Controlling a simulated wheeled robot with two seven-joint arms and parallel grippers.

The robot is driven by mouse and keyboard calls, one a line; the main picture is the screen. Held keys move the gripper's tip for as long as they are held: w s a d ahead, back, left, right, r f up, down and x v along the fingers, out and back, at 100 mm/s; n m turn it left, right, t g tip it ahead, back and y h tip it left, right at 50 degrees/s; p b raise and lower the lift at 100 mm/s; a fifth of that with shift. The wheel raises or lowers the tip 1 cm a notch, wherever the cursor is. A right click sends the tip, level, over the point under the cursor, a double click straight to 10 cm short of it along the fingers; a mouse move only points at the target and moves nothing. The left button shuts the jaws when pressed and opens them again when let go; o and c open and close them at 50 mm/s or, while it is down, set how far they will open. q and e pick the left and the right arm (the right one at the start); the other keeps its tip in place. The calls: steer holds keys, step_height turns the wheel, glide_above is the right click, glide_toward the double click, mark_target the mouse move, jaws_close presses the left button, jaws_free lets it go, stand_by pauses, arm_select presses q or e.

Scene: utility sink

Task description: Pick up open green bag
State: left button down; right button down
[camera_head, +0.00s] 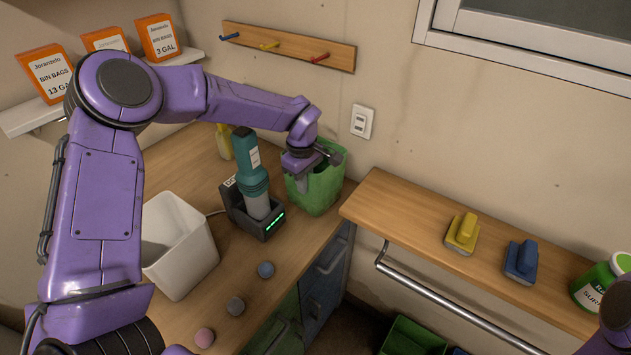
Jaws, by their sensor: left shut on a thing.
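The open green bag (318,187) stands upright on the wooden counter, near its right end by the wall, with its mouth facing up. My left gripper (318,165) comes down over the bag's mouth from the left and is shut on the bag near its rim. The gripper and wrist hide part of the opening. A small part of my right arm shows at the bottom right corner; its gripper is out of view.
A teal handheld device (250,170) stands in a dark dock (264,222) close left of the bag. A white bin (178,250) and several small round objects are on the counter. A wooden shelf (400,205) with two brushes lies right. Orange boxes (158,37) sit on a wall shelf.

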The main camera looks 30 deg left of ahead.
arm_select(q)
steer(key=shift+r, duration=0.2)
step_height(320, 180, up, 12)
steer(key=shift+r+b, duration=0.15)
steer(key=shift+b, duration=0.8)
steer(key=s+d+b, duration=0.3)
steer(key=s+d, duration=0.1)
steer(key=d, duration=0.3)
steer(key=s+d+b, duration=0.3)
steer(key=s+d, duration=0.1)
steer(key=d, duration=0.4)
steer(key=r+p, duration=0.1)
steer(key=p, duration=0.1)
steer(key=r+p, duration=0.2)
steer(key=s+r+p, duration=0.1)
steer(key=p, duration=0.1)
steer(key=shift+d+r, duration=0.35)
steer(key=shift+r, duration=0.05)
steer(key=shift+w, duration=0.1)
